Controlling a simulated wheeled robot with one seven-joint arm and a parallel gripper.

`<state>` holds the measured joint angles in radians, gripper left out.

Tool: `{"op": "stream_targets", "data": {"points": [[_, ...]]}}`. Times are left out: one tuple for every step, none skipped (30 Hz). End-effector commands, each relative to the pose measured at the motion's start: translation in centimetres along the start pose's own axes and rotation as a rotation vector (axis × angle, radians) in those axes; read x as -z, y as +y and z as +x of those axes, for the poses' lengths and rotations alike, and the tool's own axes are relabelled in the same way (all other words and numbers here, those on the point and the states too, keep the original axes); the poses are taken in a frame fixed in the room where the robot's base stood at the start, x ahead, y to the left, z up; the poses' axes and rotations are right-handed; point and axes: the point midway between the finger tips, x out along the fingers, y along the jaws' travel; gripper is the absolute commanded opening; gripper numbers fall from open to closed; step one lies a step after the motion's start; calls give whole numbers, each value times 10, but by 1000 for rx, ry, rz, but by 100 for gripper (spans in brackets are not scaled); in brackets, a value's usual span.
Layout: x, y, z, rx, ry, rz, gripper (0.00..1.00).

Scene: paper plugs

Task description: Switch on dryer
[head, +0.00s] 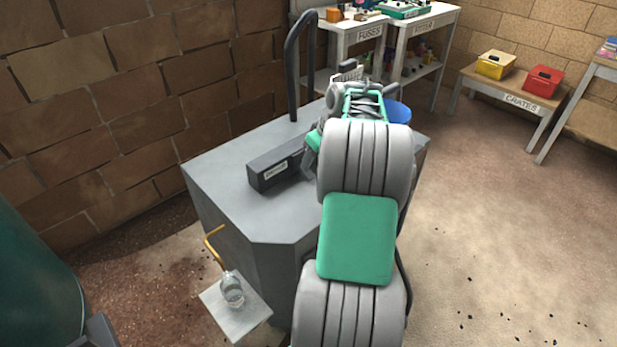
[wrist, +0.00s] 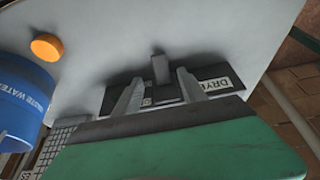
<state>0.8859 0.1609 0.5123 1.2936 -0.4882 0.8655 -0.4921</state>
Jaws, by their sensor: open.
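The dark dryer box, labelled with a word starting "DRY" (wrist: 215,84), sits on a pale grey surface in the wrist view. A grey switch lever (wrist: 160,66) stands up from it. My gripper (wrist: 158,77) is open, with one finger on each side of the lever as seen here; I cannot tell whether either touches it. In the head view a long dark box (head: 268,172) with a small label lies on top of the grey cabinet (head: 235,215). My arm covers its right end, the lever and most of my gripper.
A blue waste water container (wrist: 20,95) and an orange round button (wrist: 46,46) are at the left in the wrist view. In the head view a dark curved pipe (head: 292,70) rises behind the box. A glass jar (head: 231,289) stands on a low front ledge.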

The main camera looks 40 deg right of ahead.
Motion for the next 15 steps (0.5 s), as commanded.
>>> {"op": "stream_targets", "data": {"points": [[-1,-2,12,4,-3,-1,49],[0,-3,18,4,-3,-1,49],[0,-3,27,5,-3,-1,49],[-1,-3,33,5,-4,-1,49],[-1,-3,38,4,-4,-1,49],[0,-3,44,3,-2,-1,49],[0,-2,48,3,-2,-1,49],[0,-2,52,2,-2,-1,49],[0,-2,56,2,-2,-1,49],[1,-2,58,1,-2,-1,49],[1,-2,59,0,-2,0,49],[1,-2,60,0,-1,0,49],[1,-2,61,0,-1,0,49],[1,-2,61,0,-1,0,49],[1,-2,60,0,-1,0,49]]}}
